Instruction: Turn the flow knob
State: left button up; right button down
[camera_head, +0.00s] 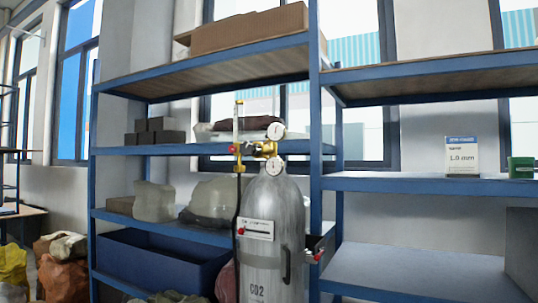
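A grey CO2 cylinder (290,220) stands upright in front of the blue shelving, slightly right of the picture's middle. A brass regulator (262,149) sits on its top, with one round gauge (276,131) above and another gauge (275,167) below. A vertical flow tube (239,122) rises at the regulator's left. A small red knob (233,149) shows at the tube's foot and looks like the flow knob; its turn position is too small to tell. A dark hose (237,200) hangs below. Neither of my grippers is in view.
Blue shelves (400,184) stand behind and beside the cylinder. A white 1.0 mm box (462,156) and a green item (521,167) are on the right shelf. A dark bracket (322,245) with red parts is at the cylinder's right. Sacks (65,275) lie lower left.

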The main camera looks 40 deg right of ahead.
aim_at(232, 149)
jog(key=z, duration=1)
jog(key=i, duration=0.9)
jog(key=z, duration=0.95)
